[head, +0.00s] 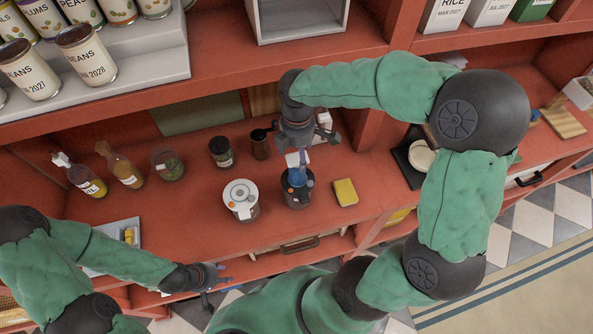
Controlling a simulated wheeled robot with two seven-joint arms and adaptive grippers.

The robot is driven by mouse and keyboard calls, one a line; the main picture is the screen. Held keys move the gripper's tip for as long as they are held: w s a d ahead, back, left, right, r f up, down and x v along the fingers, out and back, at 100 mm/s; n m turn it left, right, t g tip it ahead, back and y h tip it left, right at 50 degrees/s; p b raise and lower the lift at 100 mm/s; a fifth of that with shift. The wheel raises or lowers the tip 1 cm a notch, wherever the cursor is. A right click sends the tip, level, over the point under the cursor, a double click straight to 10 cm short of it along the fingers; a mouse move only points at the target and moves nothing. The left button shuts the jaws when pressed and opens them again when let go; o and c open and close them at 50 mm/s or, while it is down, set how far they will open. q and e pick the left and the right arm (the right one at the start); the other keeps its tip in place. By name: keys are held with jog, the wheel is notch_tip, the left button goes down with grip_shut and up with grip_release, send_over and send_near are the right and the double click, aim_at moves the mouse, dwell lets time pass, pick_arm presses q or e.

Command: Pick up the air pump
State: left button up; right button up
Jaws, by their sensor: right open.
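The air pump (296,160), with a white top and a blue lower part, stands upright on the dark lid of a canister (298,197) on the red counter. My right gripper (303,148) is above the pump, pointing down, open, with its fingers around or just beside the white top. I cannot tell whether they touch it. A second canister (242,208) with a white lid stands to the left. My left gripper (217,286) is low at the counter's front edge, with its fingers spread and nothing in them.
Bottles (82,178) and jars (220,151) stand at the left and back of the counter. A yellow sponge (345,192) lies close to the right of the pump's canister. A shelf divider (377,125) rises further right. The counter's front middle is clear.

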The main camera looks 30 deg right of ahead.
aim_at(297, 172)
jog(key=shift+s+f, duration=0.2)
jog(key=shift+f, duration=0.4)
notch_tip(297, 172, down, 4)
jog(key=shift+f, duration=0.1)
jog(key=c, duration=1.4)
jog(key=shift+a, duration=0.1)
jog(key=shift+c, duration=0.3)
